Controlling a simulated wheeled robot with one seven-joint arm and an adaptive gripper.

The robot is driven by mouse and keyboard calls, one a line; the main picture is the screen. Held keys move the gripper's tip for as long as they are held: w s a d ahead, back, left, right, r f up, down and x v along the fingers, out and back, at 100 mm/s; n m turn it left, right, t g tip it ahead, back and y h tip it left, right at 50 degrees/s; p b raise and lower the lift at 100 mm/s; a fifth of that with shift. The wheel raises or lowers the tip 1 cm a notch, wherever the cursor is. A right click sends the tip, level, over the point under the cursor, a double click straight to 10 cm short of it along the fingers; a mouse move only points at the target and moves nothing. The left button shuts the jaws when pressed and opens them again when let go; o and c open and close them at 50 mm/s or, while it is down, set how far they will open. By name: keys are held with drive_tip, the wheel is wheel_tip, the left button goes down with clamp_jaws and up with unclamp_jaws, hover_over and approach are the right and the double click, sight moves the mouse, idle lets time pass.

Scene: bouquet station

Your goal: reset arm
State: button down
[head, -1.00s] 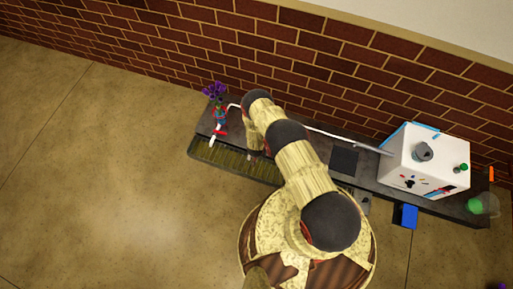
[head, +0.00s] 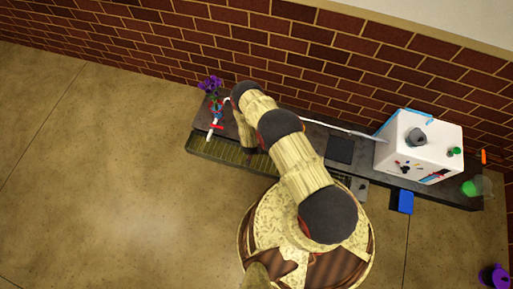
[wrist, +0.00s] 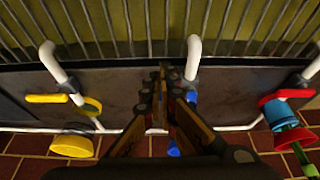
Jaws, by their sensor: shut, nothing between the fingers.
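My gripper (wrist: 163,78) shows in the wrist view with its two fingers together and nothing between them. It points toward the edge of a barred grate (wrist: 150,48), among white pipes. In the head view my arm reaches over the long dark counter (head: 311,137), and the gripper's fingers cannot be made out there. A blue piece (wrist: 176,150) is partly hidden behind the fingers in the wrist view.
White bent pipes (wrist: 193,58) rise close beside the gripper. Yellow parts (wrist: 72,146) are at left, a red-and-blue piece (wrist: 280,112) at right. Purple flowers (head: 210,83) stand at the counter's left end, a white box machine (head: 420,150) at right. A blue bin (head: 404,201) juts out in front.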

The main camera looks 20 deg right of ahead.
drive_tip(key=p+v, duration=0.2)
drive_tip(key=v, duration=0.4)
drive_tip(key=shift+s, duration=0.2)
drive_tip(key=shift+s+a, duration=0.1)
drive_tip(key=s+a+n+g+y, duration=0.2)
drive_tip(key=s+a+g, duration=0.15)
drive_tip(key=s, duration=0.75)
wheel_tip(320, 180, up, 4)
drive_tip(key=s+a+g, duration=0.2)
drive_tip(key=w+a+r+n+g+y, duration=0.1)
drive_tip(key=w+r+n, duration=0.1)
drive_tip(key=r, duration=1.9)
drive_tip(key=w+a+r+n+y, duration=0.1)
drive_tip(key=w+r+n, duration=0.1)
drive_tip(key=r, duration=1.9)
drive_tip(key=s+d+r+t, duration=0.2)
drive_tip(key=s+r+t, duration=0.1)
drive_tip(key=r, duration=0.9)
drive_tip(key=s+d+r+n+t, duration=0.1)
drive_tip(key=s+r, duration=0.4)
drive_tip(key=r, duration=0.8)
drive_tip(key=s+d+r+t+h, duration=0.1)
drive_tip(key=s+r+t, duration=0.3)
drive_tip(key=r, duration=0.8)
drive_tip(key=shift+s+d+r+n+t, duration=0.3)
drive_tip(key=shift+s+d+r+t, duration=0.05)
drive_tip(key=shift+d, duration=0.55)
